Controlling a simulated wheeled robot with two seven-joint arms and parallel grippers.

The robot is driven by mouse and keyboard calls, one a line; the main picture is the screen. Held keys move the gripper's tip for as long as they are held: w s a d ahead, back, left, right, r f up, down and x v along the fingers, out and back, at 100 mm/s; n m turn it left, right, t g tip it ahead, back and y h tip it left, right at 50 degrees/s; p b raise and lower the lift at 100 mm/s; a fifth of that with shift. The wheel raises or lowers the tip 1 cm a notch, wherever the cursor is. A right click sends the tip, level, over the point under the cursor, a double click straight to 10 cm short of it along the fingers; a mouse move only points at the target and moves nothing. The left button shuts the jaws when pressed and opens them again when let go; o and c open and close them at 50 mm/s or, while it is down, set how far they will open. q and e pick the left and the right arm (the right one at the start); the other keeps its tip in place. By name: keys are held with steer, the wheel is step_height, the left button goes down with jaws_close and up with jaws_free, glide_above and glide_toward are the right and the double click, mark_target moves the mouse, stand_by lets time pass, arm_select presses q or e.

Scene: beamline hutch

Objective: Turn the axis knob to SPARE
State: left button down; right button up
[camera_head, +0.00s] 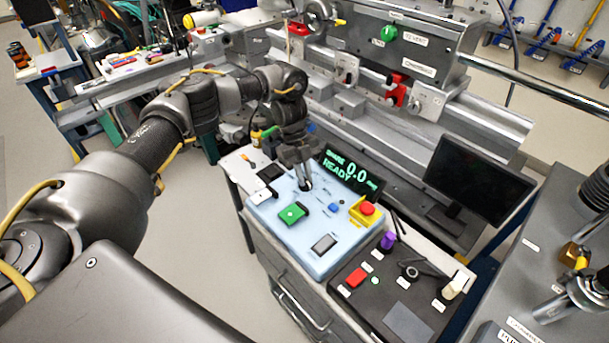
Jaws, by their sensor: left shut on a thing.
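The axis knob (305,187) is a small dark knob on the light blue control panel (268,222). My left gripper (304,183) points down at the panel's back part and is shut on the knob, hiding most of it. The markings around the knob are too small or covered to read. Behind the panel a black display (350,173) shows green text with 0.0 and READY; a small word at its upper left looks like SPARE.
A black panel (392,290) with several controls lies in front right. A dark monitor (477,181) stands farther right.

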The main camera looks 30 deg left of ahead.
stand_by(0.4)
arm_select(q)
steer(key=c, duration=1.4)
jaws_free()
steer(key=shift+c, duration=0.2)
steer(key=v, duration=1)
steer(key=shift+r, duration=0.4)
